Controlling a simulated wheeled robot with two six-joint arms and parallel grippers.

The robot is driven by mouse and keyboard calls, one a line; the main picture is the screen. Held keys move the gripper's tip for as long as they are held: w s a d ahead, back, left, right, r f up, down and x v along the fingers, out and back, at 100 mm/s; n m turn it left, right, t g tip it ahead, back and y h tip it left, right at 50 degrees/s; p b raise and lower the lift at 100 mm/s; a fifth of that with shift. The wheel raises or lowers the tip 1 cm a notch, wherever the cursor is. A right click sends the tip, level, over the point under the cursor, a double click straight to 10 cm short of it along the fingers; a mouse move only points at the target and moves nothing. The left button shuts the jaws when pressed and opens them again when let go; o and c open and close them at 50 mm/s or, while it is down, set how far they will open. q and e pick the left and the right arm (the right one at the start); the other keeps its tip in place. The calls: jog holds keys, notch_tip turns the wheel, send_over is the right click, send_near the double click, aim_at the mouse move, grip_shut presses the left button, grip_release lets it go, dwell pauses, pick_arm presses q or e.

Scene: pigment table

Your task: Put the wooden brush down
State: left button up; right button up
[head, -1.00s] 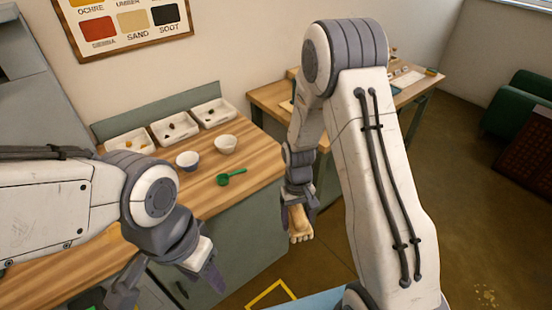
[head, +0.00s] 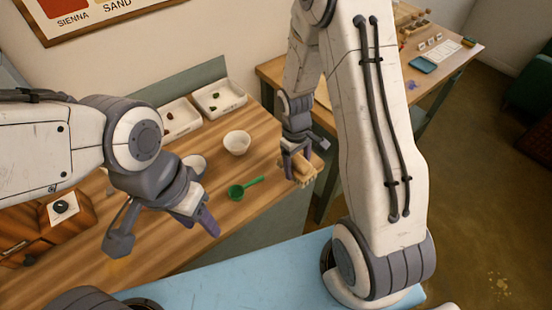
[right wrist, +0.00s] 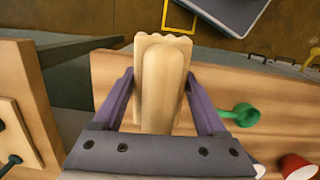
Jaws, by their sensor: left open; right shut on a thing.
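The wooden brush (head: 300,170) is pale wood with a scalloped edge. My right gripper (head: 298,165) is shut on it, near the right end of the wooden counter (head: 262,215). In the right wrist view the brush (right wrist: 163,85) lies lengthwise between the two purple fingers of my right gripper (right wrist: 163,95). Whether the brush touches the counter is hard to tell. My left gripper (head: 160,232) is open and empty over the front of the counter, left of the green scoop.
A green scoop (head: 238,191) lies left of the brush, with a white bowl (head: 237,143) behind it. White trays (head: 220,98) stand along the wall. A wooden box (head: 50,225) is at the left. Another table (head: 440,65) stands at the back right.

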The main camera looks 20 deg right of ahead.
jog(key=s+d+r+n+t+h+p, duration=0.1)
jog(key=s+d+r+n+p, duration=0.15)
jog(key=n, duration=0.65)
jog(key=s+d+r+n+t+p, duration=0.1)
jog(key=d+r+n, duration=0.25)
jog(key=n, duration=0.45)
jog(key=w+a+f, duration=0.2)
jog(key=w, duration=0.1)
jog(key=w+a+f, duration=0.2)
jog(key=w+a, duration=0.1)
jog(key=w+a+f, duration=0.2)
jog(key=w+a, duration=0.1)
jog(key=shift+f+b, duration=0.45)
jog(key=shift+f, duration=1.65)
jog(key=shift+f, duration=0.2)
jog(key=o, duration=1.1)
jog(key=shift+s, duration=0.1)
